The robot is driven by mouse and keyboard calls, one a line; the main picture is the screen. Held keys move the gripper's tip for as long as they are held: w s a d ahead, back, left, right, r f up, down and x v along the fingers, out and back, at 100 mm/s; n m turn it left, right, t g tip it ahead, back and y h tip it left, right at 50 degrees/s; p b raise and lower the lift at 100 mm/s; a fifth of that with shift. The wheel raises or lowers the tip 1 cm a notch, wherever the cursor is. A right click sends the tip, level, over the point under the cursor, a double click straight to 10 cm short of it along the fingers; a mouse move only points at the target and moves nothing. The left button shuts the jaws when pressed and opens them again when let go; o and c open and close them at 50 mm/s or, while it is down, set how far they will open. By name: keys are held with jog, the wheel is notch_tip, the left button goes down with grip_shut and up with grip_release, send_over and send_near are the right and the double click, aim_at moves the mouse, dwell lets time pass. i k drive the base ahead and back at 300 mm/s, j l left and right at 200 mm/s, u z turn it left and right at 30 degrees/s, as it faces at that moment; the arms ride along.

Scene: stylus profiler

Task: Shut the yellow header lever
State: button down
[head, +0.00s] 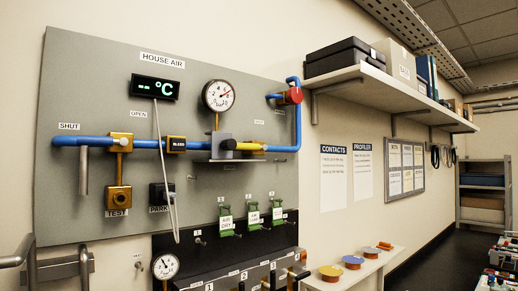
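A yellow lever-like piece (250,147) lies roughly level along the blue header pipe (186,144), just right of a grey block with a dark round knob (230,144). I cannot tell for sure that it is the header lever, and small labels near it are too blurred to read. A brass valve body (121,142) sits on the pipe farther left, above a part marked TEST. A grey handle (84,172) hangs down at the pipe's left end, below a SHUT label; an OPEN label is to its right. My gripper is not in view.
A round gauge (218,95), a °C display (155,87) and a red knob (291,96) are on the grey panel (90,90). Green tagged parts (226,220) sit below. Metal rails (60,268) stand at lower left. A loaded shelf (385,80) juts out at right.

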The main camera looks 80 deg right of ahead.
aim_at(255, 147)
jog(key=z, duration=2.7)
